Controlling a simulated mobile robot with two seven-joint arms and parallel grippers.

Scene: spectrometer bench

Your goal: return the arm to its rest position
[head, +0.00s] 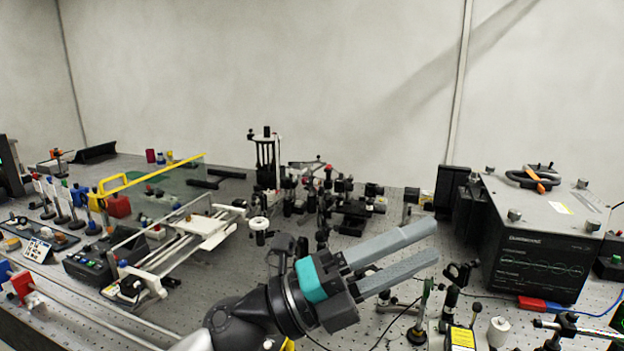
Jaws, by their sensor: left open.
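My left gripper (412,257) is in the lower middle of the head view, with a teal band at its wrist and two long grey fingers. The fingers point right and slightly up, with a gap between them and nothing held. The gripper is raised in front of the optical bench (222,268) and hides part of it. My left arm comes in from the bottom edge. My right gripper does not show.
Several optical mounts (330,195) fill the middle back. A white rail stage (195,232) and a yellow-edged clear panel (165,185) are at left. Small posts and a white spool (498,332) stand at lower right.

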